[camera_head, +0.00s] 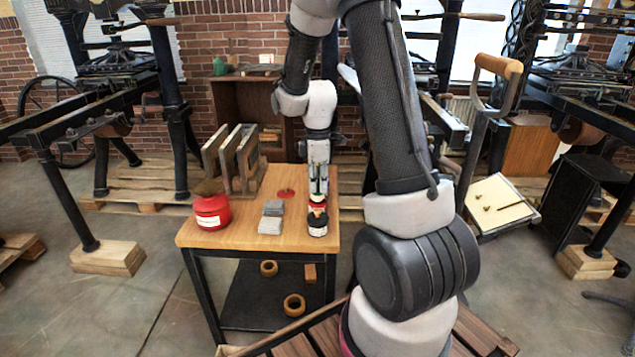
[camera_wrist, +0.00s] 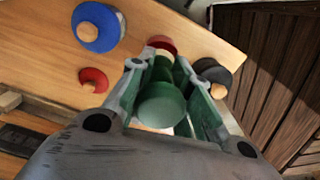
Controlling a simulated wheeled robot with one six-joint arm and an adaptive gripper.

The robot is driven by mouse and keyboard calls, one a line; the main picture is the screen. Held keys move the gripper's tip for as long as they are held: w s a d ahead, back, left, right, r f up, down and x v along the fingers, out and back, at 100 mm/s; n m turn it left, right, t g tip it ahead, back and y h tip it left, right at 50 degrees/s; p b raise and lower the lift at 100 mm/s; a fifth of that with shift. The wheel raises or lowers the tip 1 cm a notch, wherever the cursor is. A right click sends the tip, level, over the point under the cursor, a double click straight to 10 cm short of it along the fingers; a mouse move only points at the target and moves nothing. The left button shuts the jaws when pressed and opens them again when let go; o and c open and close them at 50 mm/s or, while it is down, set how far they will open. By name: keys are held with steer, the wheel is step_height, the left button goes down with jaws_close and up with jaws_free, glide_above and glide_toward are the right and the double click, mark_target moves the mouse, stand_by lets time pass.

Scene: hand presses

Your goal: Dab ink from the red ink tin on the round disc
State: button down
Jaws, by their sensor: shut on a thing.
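A red tin (camera_head: 211,212) with a pale label stands at the table's left. My gripper (camera_head: 318,178) points down over the table's right side. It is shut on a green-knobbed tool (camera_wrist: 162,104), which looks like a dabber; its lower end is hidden. Below and beside it are a small red round thing (camera_wrist: 162,43) and a black pot (camera_wrist: 212,72); the black pot with a white label also shows in the head view (camera_head: 317,230). A flat red round piece (camera_head: 286,193) lies farther back; in the wrist view (camera_wrist: 93,76) it has a tan part. I cannot tell which thing is the round disc.
Grey stacked blocks (camera_head: 271,217) lie mid-table.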

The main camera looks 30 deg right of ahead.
mark_target(318, 169)
steer(key=shift+f, duration=0.5)
stand_by(1.0)
steer(key=shift+r, duration=0.1)
steer(key=shift+r, duration=1.95)
